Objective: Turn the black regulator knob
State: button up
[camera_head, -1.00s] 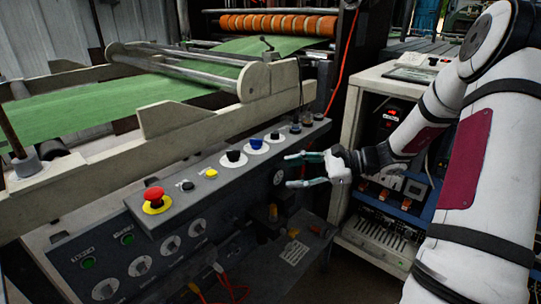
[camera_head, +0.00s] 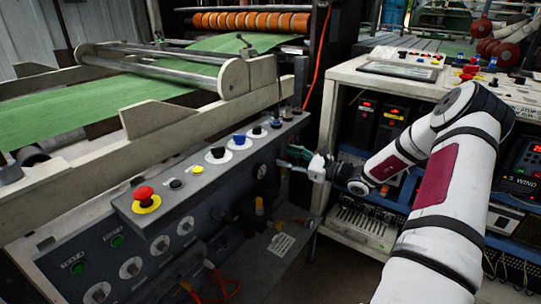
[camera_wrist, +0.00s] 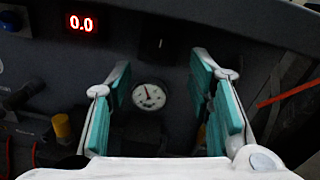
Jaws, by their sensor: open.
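My gripper (camera_head: 290,162) is open and empty by the right end of the grey control panel (camera_head: 200,185), in front of its face. In the wrist view, its teal fingers (camera_wrist: 160,85) frame a round white pressure gauge (camera_wrist: 149,95). A dark shape below the gauge (camera_wrist: 150,130) may be the regulator knob; its outline is too dark to be sure. In the head view, the gauge (camera_head: 262,171) shows just left of the fingers. Black knobs also stand on the panel top, one on a white disc (camera_head: 217,153). No contact is visible.
A red emergency button (camera_head: 143,194), a yellow button (camera_head: 197,170) and a blue knob (camera_head: 239,139) sit on the panel top. A red 0.0 display (camera_wrist: 80,23) is at upper left in the wrist view. An equipment cabinet (camera_head: 390,72) stands to the right.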

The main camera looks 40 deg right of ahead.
jog(key=b+x, duration=0.1)
jog(key=x, duration=0.6)
jog(key=shift+b, duration=0.3)
jog(key=shift+c, duration=0.4)
grip_shut()
